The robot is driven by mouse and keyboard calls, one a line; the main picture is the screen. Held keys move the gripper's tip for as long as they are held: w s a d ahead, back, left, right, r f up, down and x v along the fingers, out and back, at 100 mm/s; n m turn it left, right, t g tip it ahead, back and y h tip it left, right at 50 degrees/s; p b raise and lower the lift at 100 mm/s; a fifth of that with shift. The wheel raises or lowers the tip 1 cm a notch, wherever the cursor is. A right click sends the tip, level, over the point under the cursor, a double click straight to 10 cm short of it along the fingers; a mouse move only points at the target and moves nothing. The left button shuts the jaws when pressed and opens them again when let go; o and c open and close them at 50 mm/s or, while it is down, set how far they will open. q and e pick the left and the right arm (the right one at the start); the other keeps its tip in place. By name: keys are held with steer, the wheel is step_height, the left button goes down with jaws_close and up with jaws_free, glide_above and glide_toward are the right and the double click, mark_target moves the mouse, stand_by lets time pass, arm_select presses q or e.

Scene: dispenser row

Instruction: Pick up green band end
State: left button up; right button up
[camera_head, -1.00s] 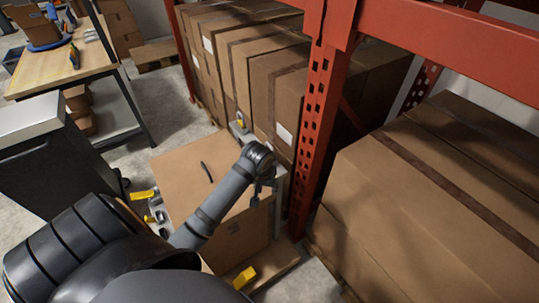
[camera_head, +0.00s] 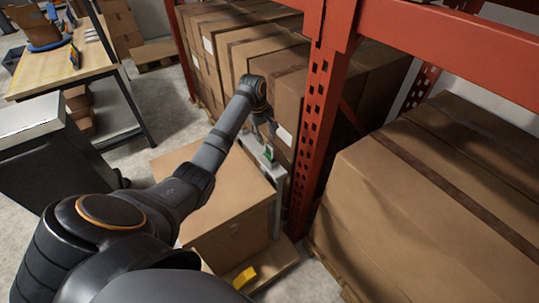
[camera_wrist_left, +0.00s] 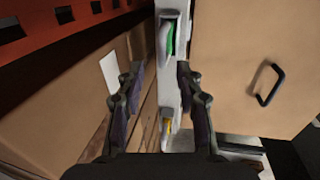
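The green band end (camera_wrist_left: 170,38) shows in the left wrist view in the upper dispenser slot of a narrow light-grey row, ahead of my fingertips. In the head view a small green patch (camera_head: 269,158) shows beside the large carton. My left gripper (camera_wrist_left: 161,74) is open and empty, its two fingers on either side of the row, apart from the green end. In the head view the left gripper (camera_head: 271,128) hangs over the row by the rack. A yellow band end (camera_wrist_left: 168,126) sits in a lower slot between the fingers. My right gripper is not in view.
A large carton (camera_head: 235,205) with a black handle (camera_wrist_left: 270,85) stands beside the row. A red rack post (camera_head: 318,120) and stacked cartons (camera_head: 290,95) are close to the gripper. Open floor (camera_head: 165,95) lies at left.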

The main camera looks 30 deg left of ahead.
mark_target(268, 144)
arm_select(q)
steer(key=f, duration=0.3)
steer(key=f+p, duration=0.1)
steer(key=f, duration=0.1)
steer(key=shift+w+d+f, duration=0.3)
steer(key=shift+d, duration=0.05)
jaws_close()
